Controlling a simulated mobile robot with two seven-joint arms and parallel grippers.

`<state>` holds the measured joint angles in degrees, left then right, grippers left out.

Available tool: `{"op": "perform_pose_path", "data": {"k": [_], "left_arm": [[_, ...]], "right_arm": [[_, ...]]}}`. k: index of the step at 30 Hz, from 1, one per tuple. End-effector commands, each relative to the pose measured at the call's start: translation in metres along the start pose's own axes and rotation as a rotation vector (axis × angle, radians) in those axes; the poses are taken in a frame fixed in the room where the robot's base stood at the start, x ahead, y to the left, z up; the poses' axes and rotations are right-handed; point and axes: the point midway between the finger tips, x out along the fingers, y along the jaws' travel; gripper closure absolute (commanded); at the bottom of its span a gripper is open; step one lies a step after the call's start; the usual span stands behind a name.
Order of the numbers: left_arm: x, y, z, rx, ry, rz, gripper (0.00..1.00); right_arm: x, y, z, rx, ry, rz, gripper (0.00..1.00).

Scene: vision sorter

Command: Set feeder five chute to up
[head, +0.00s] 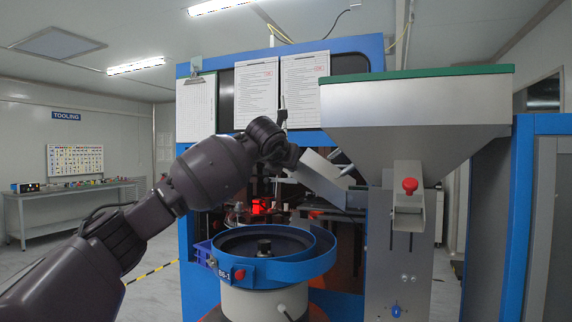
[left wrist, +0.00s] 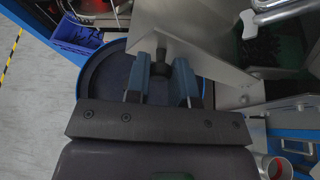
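A silver trough-shaped chute (head: 326,180) slants down to the right above the feeder bowl (head: 268,268) in the head view. In the left wrist view, a broad metal plate of it (left wrist: 195,35) lies ahead of the fingers. My left gripper (head: 290,157) is at the chute's upper left end; its fingertips are hard to make out there. In the left wrist view its two fingers (left wrist: 162,82) are apart. A dark cylindrical piece (left wrist: 160,66) shows between them; I cannot tell whether it is within the fingers or below them. My right gripper is not in view.
A large hopper (head: 415,110) with a red-knobbed outlet (head: 409,187) stands right of the chute. Blue machine frame posts enclose the area. A blue bin (left wrist: 78,35) sits beside the bowl. Open floor (head: 150,295) lies to the left.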

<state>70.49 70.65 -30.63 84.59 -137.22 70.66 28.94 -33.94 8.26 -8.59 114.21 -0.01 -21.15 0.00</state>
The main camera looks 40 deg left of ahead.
Motion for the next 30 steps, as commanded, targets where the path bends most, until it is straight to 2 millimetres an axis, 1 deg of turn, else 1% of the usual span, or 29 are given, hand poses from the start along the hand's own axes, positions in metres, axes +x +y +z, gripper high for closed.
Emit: {"op": "perform_pose_path", "data": {"k": [1, 5, 13, 17, 20, 30], "left_arm": [[-0.001, 0.0, 0.001, -0.001, -0.003, 0.0, 0.71], [0.0, 0.0, 0.001, -0.001, -0.002, 0.0, 0.52], [-0.001, 0.0, 0.0, -0.001, -0.001, 0.0, 0.52], [-0.007, 0.0, 0.0, 0.0, -0.002, -0.001, 0.52], [-0.02, 0.0, -0.001, 0.002, -0.002, 0.0, 0.52], [-0.081, 0.0, -0.001, 0.001, -0.003, 0.0, 0.52]], "right_arm": [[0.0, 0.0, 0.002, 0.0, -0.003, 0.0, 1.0], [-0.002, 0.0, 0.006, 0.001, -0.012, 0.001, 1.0], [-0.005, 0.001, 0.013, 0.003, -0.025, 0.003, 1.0], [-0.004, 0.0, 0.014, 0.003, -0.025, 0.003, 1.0], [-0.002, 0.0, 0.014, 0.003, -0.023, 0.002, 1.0], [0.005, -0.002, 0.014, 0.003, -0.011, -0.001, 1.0]]}}
